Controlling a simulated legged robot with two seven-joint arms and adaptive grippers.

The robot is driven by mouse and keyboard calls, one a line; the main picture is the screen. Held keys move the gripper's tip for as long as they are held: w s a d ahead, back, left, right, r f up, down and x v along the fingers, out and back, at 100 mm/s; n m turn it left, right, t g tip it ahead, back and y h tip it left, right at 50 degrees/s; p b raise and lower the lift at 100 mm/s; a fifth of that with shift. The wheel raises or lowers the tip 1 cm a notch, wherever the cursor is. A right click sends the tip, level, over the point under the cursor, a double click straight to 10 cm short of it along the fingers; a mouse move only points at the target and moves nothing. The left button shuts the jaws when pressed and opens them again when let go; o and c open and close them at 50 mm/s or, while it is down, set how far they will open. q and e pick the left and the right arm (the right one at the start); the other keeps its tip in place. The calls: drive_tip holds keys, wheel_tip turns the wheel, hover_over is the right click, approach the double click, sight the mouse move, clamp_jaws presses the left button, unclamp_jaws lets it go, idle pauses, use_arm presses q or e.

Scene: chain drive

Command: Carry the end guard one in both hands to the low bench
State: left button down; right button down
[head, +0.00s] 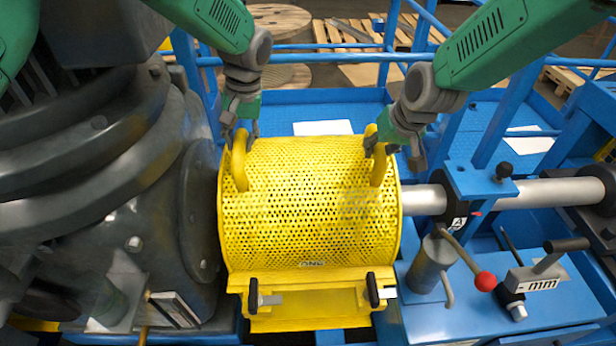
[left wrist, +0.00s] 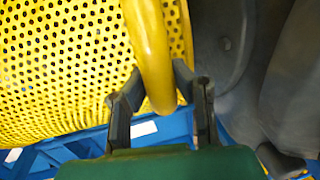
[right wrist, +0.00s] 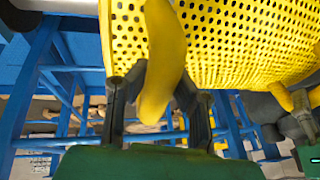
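The yellow perforated end guard (head: 310,215) sits upright beside the large grey housing, with its flanged foot toward me. It has two yellow loop handles on top. My left gripper (head: 241,133) is at the left handle, its two fingers on either side of the bar and seemingly shut on it; the left wrist view shows this handle (left wrist: 152,50) between the fingertips. My right gripper (head: 392,152) is likewise at the right handle, which shows between its fingers in the right wrist view (right wrist: 163,60). The low bench cannot be made out for certain.
The grey housing (head: 120,200) stands close to the guard's left side. A steel shaft (head: 540,193) runs off to the right. A red-knobbed lever (head: 484,281) and a clamp-like tool (head: 535,275) are at the right front. Blue rails (head: 330,58) and wooden pallets (head: 345,32) are behind.

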use_arm(q)
drive_tip(key=shift+w+a, duration=0.1)
use_arm(e)
drive_tip(key=shift+w+a+r, duration=0.1)
drive_tip(key=shift+w+r, duration=0.05)
use_arm(q)
drive_tip(key=shift+r, duration=0.1)
use_arm(e)
drive_tip(key=shift+r, duration=0.15)
